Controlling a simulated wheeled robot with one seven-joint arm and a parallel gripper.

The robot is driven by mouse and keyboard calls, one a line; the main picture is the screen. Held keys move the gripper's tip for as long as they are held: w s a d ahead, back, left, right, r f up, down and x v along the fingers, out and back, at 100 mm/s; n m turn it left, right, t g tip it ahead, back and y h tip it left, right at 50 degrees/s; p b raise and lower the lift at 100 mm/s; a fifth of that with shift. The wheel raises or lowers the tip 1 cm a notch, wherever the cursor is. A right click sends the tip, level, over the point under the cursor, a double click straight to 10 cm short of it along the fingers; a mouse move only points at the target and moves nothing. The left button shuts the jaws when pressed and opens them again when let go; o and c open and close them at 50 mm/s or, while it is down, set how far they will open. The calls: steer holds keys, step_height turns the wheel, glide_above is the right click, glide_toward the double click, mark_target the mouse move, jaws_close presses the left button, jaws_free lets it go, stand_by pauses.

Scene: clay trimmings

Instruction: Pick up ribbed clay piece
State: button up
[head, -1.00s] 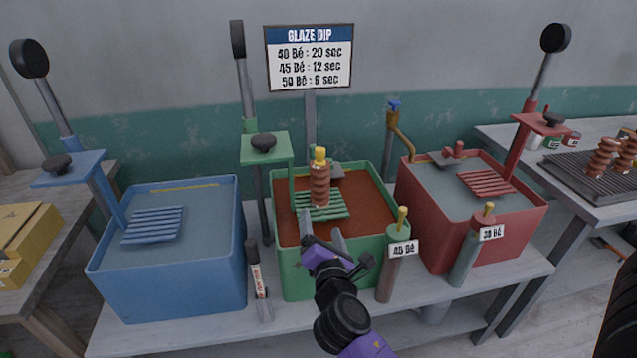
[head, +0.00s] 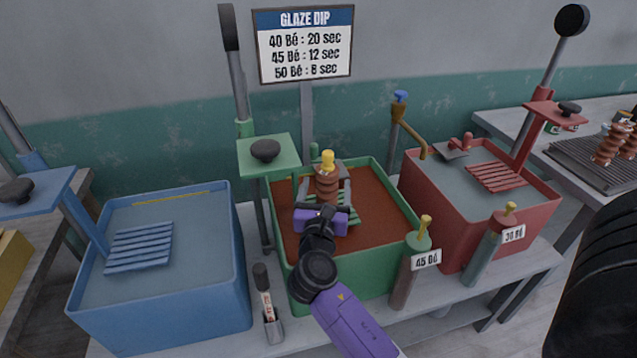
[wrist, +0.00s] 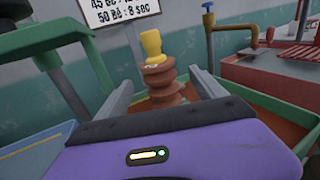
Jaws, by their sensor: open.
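The ribbed clay piece (head: 327,184) is reddish brown with a yellow top. It stands upright on the green slatted rack (head: 347,208) in the green tub (head: 283,262) of brown glaze. In the wrist view the ribbed clay piece (wrist: 161,84) shows between the two grey fingers. My gripper (head: 327,188) is open, with a finger on either side of the piece. The gripper also shows in the wrist view (wrist: 163,90), and its purple body hides the lower part of the piece.
A green press plate with a black knob (head: 265,151) hangs at the left of the piece. A blue tub (head: 165,310) and a red tub (head: 500,232) flank the green one. A brass tap (head: 408,125) and labelled bottles (head: 410,275) stand close by.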

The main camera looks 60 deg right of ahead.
steer(key=shift+x, duration=1.05)
steer(key=shift+p+x, duration=0.75)
steer(key=shift+x, duration=2.25)
steer(key=shift+r, duration=0.1)
jaws_close()
steer(key=shift+r, duration=0.1)
